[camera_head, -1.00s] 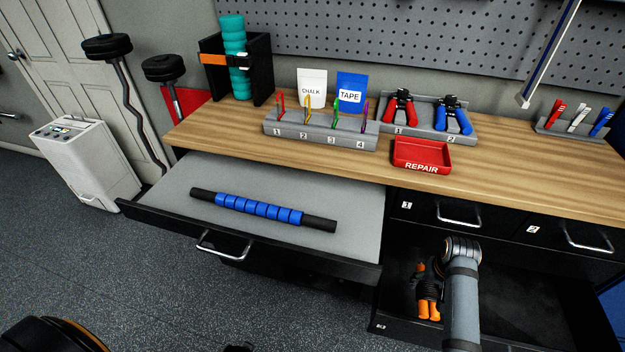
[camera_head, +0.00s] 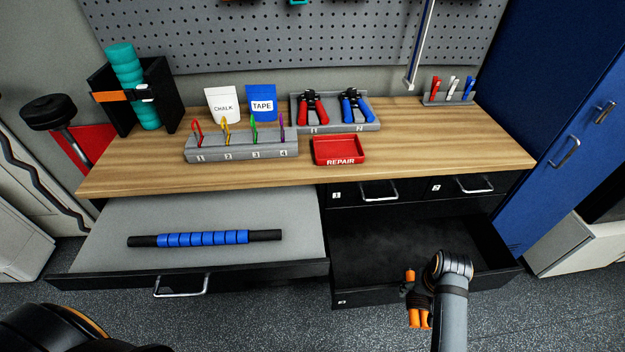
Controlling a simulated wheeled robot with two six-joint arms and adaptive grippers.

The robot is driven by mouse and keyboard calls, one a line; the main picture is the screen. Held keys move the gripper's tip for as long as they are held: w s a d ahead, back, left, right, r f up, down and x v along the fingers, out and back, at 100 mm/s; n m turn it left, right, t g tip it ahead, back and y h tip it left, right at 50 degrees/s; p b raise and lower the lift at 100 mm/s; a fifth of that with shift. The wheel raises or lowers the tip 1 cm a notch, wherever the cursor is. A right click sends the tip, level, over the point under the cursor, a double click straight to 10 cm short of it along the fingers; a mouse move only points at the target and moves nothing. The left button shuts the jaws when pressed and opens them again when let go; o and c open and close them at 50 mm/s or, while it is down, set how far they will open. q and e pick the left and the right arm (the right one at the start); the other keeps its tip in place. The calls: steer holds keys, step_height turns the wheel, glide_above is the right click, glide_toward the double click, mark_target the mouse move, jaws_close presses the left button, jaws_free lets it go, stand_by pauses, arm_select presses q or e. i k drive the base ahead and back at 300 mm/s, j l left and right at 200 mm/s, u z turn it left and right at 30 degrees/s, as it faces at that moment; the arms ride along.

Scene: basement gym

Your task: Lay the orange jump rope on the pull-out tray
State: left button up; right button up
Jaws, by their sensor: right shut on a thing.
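My right gripper (camera_head: 413,291) is shut on the orange jump rope (camera_head: 419,319), in front of the open lower drawer. Orange parts of the rope show above and below the dark fingers. The rest is hidden by the gripper and its wrist. The grey pull-out tray (camera_head: 110,222) is extended on the left, below the worktop. A blue segmented massage roller (camera_head: 205,238) with black ends lies across its middle, with bare surface around it. My left arm shows at the bottom left corner; its gripper is not clearly visible.
Open drawer 3 (camera_head: 400,247) looks empty, with closed drawers 1 (camera_head: 357,193) and 2 (camera_head: 465,186) above it. The wooden worktop (camera_head: 420,150) holds a numbered clip rack (camera_head: 240,146) and a red repair tray (camera_head: 338,150). A blue locker (camera_head: 570,110) stands at right.

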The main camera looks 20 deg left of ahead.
mark_target(121, 234)
steer(key=j+z, duration=0.1)
steer(key=z, duration=0.4)
steer(key=j+z, duration=0.1)
steer(key=z, duration=0.35)
steer(key=k+z, duration=0.1)
steer(key=z, duration=0.4)
steer(key=k+j+z, duration=0.1)
steer(key=z, duration=0.35)
steer(key=k+j+u, duration=0.1)
steer(key=k+u, duration=0.15)
steer(key=k, duration=0.15)
steer(key=k+j+u, duration=0.2)
steer(key=k, duration=0.25)
steer(key=k+u, duration=0.15)
steer(key=u, duration=0.25)
steer(key=k+u, duration=0.2)
steer(key=u, duration=0.25)
steer(key=k+u, duration=0.15)
steer(key=u, duration=0.25)
steer(key=k+j+u, duration=0.1)
steer(key=u, duration=0.35)
steer(key=k+j+u, duration=0.15)
steer(key=u, duration=0.25)
